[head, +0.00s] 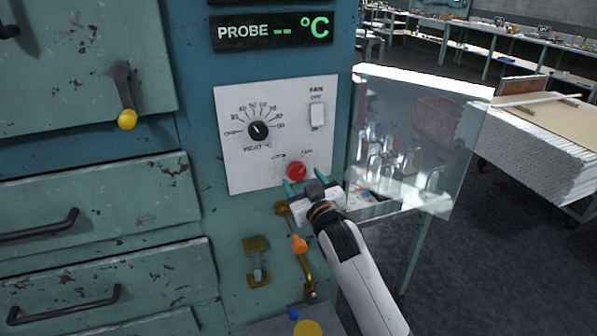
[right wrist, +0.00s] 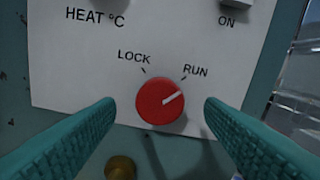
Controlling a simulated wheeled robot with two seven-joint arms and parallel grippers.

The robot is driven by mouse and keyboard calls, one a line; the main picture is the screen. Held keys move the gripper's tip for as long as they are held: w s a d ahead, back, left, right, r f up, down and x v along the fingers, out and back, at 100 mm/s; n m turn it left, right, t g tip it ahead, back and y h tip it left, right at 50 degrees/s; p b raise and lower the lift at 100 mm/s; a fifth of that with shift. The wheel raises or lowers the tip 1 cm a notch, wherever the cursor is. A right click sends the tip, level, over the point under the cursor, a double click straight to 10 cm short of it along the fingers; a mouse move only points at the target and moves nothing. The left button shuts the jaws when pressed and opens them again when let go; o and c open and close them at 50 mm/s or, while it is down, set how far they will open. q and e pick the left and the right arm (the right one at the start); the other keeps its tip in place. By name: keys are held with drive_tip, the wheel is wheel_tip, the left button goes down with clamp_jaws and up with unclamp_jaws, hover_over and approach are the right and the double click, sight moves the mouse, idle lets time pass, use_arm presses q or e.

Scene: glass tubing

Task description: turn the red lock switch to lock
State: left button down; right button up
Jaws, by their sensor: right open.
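The red lock switch (head: 296,170) is a round red knob low on the white control panel (head: 240,172). In the right wrist view the red lock switch (right wrist: 160,101) carries a pale pointer line aimed up and right at the RUN mark. The LOCK mark is to the upper left of the knob. My right gripper (head: 306,185) is just below and in front of the knob. Its two teal fingers are open, one on each side of the knob in the right wrist view (right wrist: 160,112), with gaps to both. The left gripper is not in view.
A black heat dial (head: 258,130) and a white rocker switch (head: 317,115) are above on the panel. A brass latch (head: 256,262) and an orange-tipped lever (head: 300,244) are below. A clear glass pane (head: 415,140) stands to the right. Drawers (head: 100,270) fill the left.

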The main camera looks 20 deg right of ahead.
sight(298, 173)
drive_tip(key=shift+w+a, duration=0.1)
drive_tip(key=shift+w, duration=1.8)
drive_tip(key=c, duration=1)
